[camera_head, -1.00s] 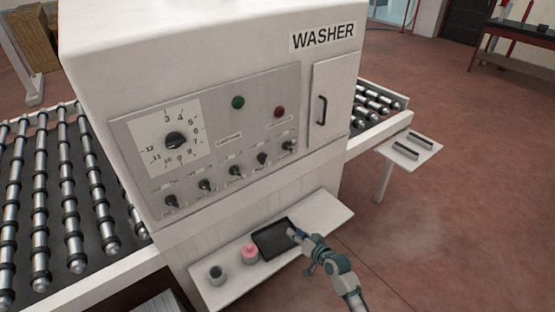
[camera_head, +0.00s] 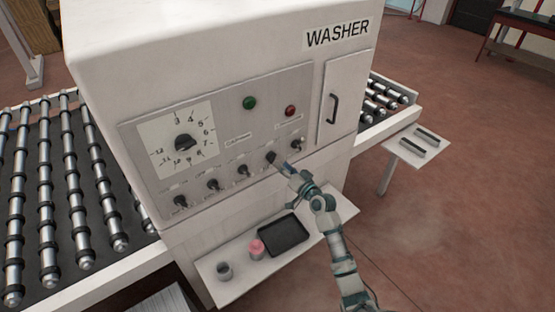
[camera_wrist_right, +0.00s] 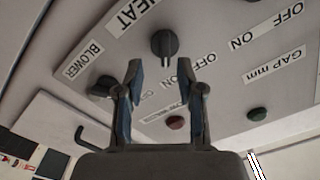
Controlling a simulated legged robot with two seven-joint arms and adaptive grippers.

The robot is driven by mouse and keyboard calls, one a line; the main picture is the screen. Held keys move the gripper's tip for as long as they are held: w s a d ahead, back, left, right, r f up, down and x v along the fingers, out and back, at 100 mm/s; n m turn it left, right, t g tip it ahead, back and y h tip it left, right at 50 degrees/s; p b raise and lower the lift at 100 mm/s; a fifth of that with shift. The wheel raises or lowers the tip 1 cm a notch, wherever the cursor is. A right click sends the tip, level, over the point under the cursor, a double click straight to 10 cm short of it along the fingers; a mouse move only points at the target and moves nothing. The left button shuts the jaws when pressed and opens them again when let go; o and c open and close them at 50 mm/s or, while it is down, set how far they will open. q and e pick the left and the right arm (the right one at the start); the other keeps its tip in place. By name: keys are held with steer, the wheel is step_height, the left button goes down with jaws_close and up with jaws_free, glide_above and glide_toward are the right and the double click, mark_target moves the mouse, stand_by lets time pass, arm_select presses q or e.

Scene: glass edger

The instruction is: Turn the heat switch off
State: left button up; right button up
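The heat switch is a dark rotary knob (camera_head: 271,157) in the lower row of the washer's control panel, second from the right. In the right wrist view the knob (camera_wrist_right: 163,43) sits beside the partly cut-off HEAT label (camera_wrist_right: 133,14). My right gripper (camera_head: 286,167) is in front of the panel, just below and right of this knob. In the wrist view its two fingers (camera_wrist_right: 160,72) are apart with nothing between them, and the knob lies just beyond the fingertips. My left gripper is not in view.
The blower knob (camera_wrist_right: 103,87) is close to one finger. A green button (camera_head: 250,103), a red button (camera_head: 290,111) and a large dial (camera_head: 185,143) are on the panel. A shelf (camera_head: 222,292) below holds a black tray (camera_head: 284,236), a pink-topped jar (camera_head: 257,249) and a cup (camera_head: 225,271).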

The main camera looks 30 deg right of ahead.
mark_target(274, 159)
steer(key=w, duration=0.2)
steer(key=w+a, duration=0.1)
steer(key=w, duration=0.1)
steer(key=shift+r, duration=0.15)
steer(key=shift+w, duration=0.1)
steer(key=shift+d, duration=0.1)
steer(key=shift+d, duration=0.1)
steer(key=shift+c, duration=1)
steer(key=shift+d, duration=0.1)
steer(key=c, duration=0.4)
steer(key=shift+a, duration=0.2)
jaws_close()
